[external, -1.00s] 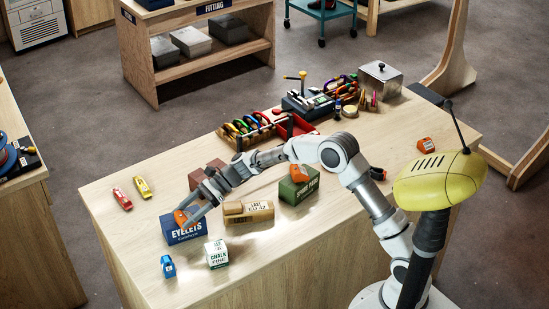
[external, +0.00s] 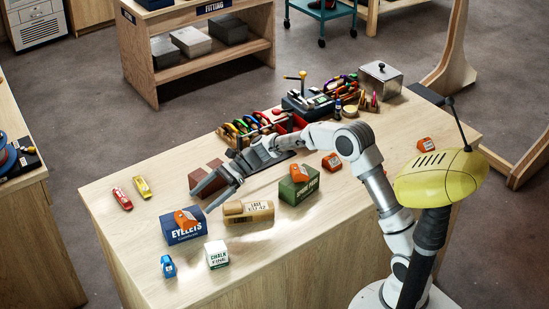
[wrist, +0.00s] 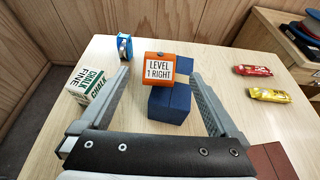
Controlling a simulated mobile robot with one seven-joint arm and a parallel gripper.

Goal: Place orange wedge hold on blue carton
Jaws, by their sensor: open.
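The orange wedge hold (external: 186,218) rests on top of the blue carton (external: 186,233) marked EYELETS, near the table's left front. In the wrist view the orange hold (wrist: 160,69), labelled "LEVEL 1 RIGHT", shows on the blue carton (wrist: 169,104), between the two fingers in the picture. My gripper (external: 204,196) is open and empty. It is behind and above the carton, apart from the hold. Its two fingers also frame the hold in the wrist view (wrist: 158,80).
A tan carton (external: 250,212), a white chalk box (external: 217,254) and a blue item (external: 168,266) stand nearby. A green carton (external: 298,188) carries another orange hold (external: 299,172). A brown block (external: 205,176) is behind my gripper. Red (external: 122,198) and yellow (external: 142,187) items lie left.

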